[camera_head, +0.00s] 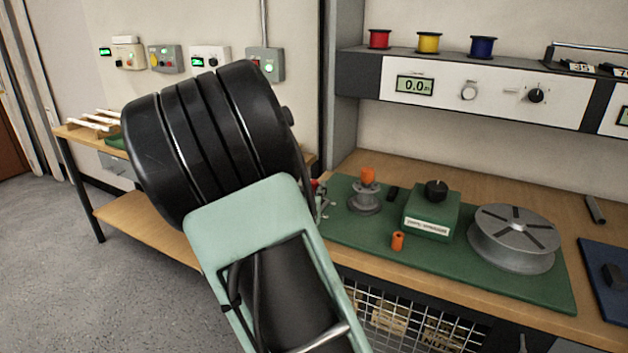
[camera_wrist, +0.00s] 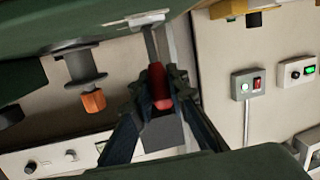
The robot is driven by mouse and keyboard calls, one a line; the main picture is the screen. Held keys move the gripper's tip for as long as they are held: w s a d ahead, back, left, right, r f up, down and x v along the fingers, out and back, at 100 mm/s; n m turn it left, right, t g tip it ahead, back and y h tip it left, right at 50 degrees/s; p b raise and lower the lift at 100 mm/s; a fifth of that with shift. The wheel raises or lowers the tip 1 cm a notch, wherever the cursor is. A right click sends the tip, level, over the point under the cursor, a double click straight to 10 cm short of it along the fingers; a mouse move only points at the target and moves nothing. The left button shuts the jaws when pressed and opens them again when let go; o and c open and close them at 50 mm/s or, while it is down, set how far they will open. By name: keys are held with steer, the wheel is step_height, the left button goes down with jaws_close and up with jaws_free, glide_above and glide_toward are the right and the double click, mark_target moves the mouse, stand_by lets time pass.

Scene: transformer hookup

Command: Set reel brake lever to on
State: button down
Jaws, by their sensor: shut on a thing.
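The reel brake lever has a red handle (camera_wrist: 159,90) and a grey metal stem (camera_wrist: 150,46) that runs to a light metal bracket. My gripper (camera_wrist: 160,78) is shut on the red handle in the wrist view, with a finger on each side. In the head view, only a small red part (camera_head: 314,184) shows at the left end of the green board, beside my arm. My arm hides the gripper and most of the lever there. I cannot read any on or off marking.
The green board (camera_head: 545,288) carries a small grey spool (camera_head: 365,201) with an orange top, a green box (camera_head: 431,212) with a black knob, and a large grey reel (camera_head: 513,240). A loose orange piece (camera_head: 398,241) stands in front. A shelf panel (camera_head: 540,97) hangs above.

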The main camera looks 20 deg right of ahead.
steer(key=g+y+p, duration=0.1)
steer(key=p, duration=0.2)
steer(key=w+d+r+g+y+p, duration=0.1)
steer(key=p, duration=0.2)
steer(key=d+p, duration=0.1)
steer(key=p, duration=0.2)
steer(key=shift+w+d+r+m+g+y+p, duration=0.1)
steer(key=shift+w+r+m+g+y+p, duration=0.1)
steer(key=shift+w+m+g+y+p, duration=0.15)
steer(key=g+y+p, duration=0.1)
steer(key=p, duration=0.1)
steer(key=d+y+p, duration=0.1)
steer(key=p, duration=0.2)
steer(key=shift+w+d+f+g, duration=0.15)
steer(key=shift+w+f+g, duration=0.05)
steer(key=shift+w+g, duration=0.2)
steer(key=g+y+p, duration=0.1)
steer(key=p, duration=0.1)
steer(key=w+d+f+y+p, duration=0.1)
steer(key=p, duration=0.1)
steer(key=shift+f+m+g, duration=0.2)
steer(key=shift+m+g, duration=0.05)
steer(key=shift+g, duration=0.1)
steer(key=c, duration=1.9)
jaws_free()
steer(key=shift+f, duration=0.1)
steer(key=shift+o, duration=0.3)
